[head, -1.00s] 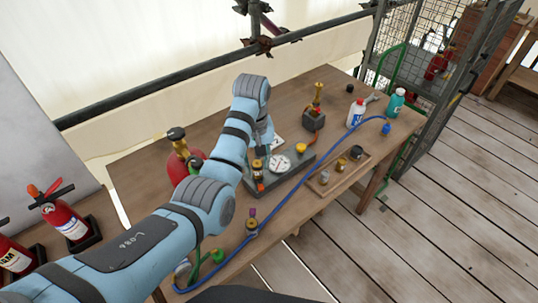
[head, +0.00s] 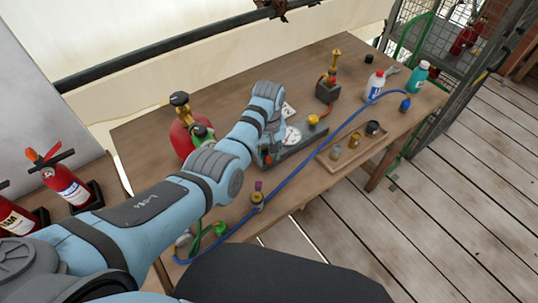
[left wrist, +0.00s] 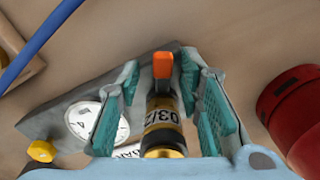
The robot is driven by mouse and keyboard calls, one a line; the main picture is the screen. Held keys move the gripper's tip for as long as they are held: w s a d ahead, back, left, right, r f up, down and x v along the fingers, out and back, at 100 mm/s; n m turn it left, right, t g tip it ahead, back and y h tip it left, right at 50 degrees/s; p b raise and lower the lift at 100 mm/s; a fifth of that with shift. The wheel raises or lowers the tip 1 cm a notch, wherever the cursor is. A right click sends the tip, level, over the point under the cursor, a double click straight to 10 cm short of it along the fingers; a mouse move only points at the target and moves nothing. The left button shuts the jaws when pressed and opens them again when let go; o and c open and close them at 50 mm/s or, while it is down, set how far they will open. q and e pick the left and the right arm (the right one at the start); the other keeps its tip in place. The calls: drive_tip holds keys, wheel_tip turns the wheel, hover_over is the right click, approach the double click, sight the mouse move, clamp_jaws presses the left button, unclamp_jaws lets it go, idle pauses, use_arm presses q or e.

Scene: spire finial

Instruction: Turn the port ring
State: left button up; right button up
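A dark cylindrical port (left wrist: 163,115) with gold bands, a pale label and an orange tab (left wrist: 163,66) shows in the left wrist view. I cannot tell which band is the port ring. My left gripper (left wrist: 161,78) is open, with one teal-padded finger on each side of the port and apparent gaps on both sides. In the head view my left arm hides the port, and the gripper is mostly hidden above the grey base plate (head: 311,139). A white dial gauge (left wrist: 91,121) is left of the port. My right gripper is not in view.
A yellow knob (head: 313,119) stands on the base plate. A red cylinder (head: 183,138) with a valve stands to its left. A blue hose (head: 300,168) runs along the front of the wooden table (head: 231,93). A shallow tray (head: 377,150) holds small fittings at right.

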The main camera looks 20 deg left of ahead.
use_arm(q)
drive_tip(key=shift+w, duration=0.15)
drive_tip(key=shift+s+r, duration=0.1)
drive_tip(key=shift+s, duration=0.1)
drive_tip(key=shift+c, duration=0.4)
drive_tip(key=shift+s+r, duration=0.25)
drive_tip(key=shift+s, duration=0.15)
drive_tip(key=c, duration=0.6)
clamp_jaws()
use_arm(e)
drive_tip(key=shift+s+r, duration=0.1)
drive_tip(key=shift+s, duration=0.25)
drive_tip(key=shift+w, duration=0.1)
